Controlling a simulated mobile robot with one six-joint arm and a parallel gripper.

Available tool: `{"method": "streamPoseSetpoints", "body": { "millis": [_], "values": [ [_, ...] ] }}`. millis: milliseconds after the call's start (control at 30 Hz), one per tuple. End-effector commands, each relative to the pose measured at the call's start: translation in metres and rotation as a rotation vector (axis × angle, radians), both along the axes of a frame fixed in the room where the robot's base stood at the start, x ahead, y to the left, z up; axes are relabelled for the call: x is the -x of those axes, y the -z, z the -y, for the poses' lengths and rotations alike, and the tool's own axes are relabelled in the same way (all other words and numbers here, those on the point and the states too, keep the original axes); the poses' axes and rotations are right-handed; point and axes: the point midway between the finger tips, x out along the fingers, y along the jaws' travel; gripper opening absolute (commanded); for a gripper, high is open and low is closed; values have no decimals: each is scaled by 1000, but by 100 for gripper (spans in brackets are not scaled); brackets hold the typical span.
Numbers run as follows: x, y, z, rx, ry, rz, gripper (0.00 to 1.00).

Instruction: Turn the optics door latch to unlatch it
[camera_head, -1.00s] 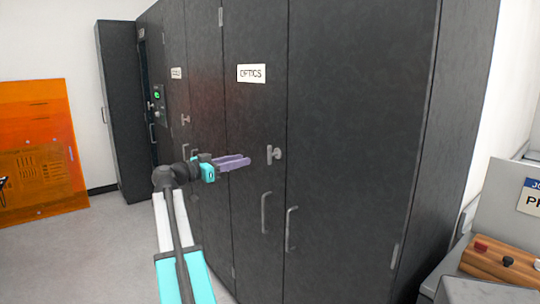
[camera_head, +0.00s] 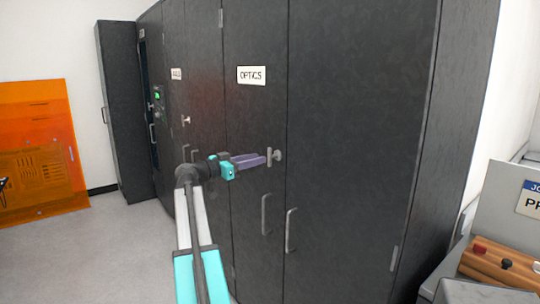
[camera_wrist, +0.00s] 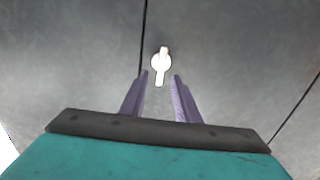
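The optics door (camera_head: 257,120) is a dark grey cabinet door with a white "OPTICS" label (camera_head: 252,75). Its latch (camera_head: 276,155) is a small pale metal turn handle near the door's right edge. In the wrist view the latch (camera_wrist: 161,64) stands upright, just beyond and between the fingertips. My gripper (camera_head: 263,160) has purple fingers and points right at the latch from the left. In the wrist view my gripper (camera_wrist: 159,74) is open, with an empty gap between the fingers. The fingers do not appear to touch the latch.
Vertical door handles (camera_head: 265,214) and (camera_head: 290,230) sit below the latch on the two neighbouring doors. More dark cabinets run to the left. An orange panel (camera_head: 40,145) leans by the left wall. A bench with a wooden block (camera_head: 500,262) is at the lower right. Floor at left is clear.

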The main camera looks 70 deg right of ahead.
Motion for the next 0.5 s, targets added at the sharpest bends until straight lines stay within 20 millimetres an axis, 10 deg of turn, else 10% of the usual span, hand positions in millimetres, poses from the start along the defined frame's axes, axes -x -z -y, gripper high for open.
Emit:
{"method": "streamPoseSetpoints", "body": {
  "millis": [500],
  "values": [
    [35, -1, 55, -1, 0, 1, 29]
  ]
}}
